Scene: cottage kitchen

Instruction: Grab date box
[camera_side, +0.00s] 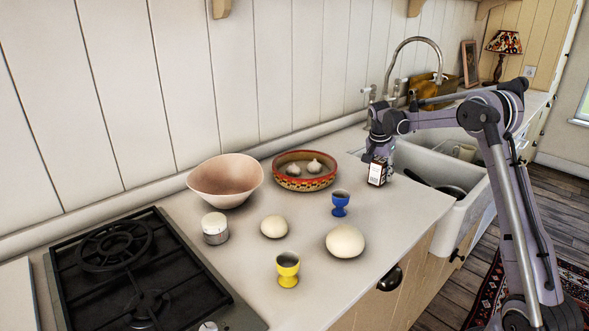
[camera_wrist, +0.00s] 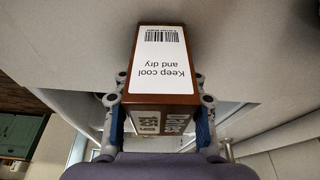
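The date box (camera_wrist: 151,60) is brown with a white label reading "Keep cool and dry"; its lower face reads "Dates" upside down. In the side view the small box (camera_side: 377,174) is at my gripper (camera_side: 378,160), near the sink end of the counter. In the wrist view the fingers of my gripper (camera_wrist: 160,118) stand on both sides of the box, close against its sides. The box sits between them. In the side view the fingers are too small to make out, and I cannot tell whether the box's base touches the counter.
The white sink (camera_side: 440,205) is just right of the box. A blue egg cup (camera_side: 340,203), a patterned bowl with garlic (camera_side: 288,183), a pink bowl (camera_side: 226,181), a yellow egg cup (camera_side: 287,270) and two pale round items stand to the left. A black hob (camera_side: 130,270) is farther left.

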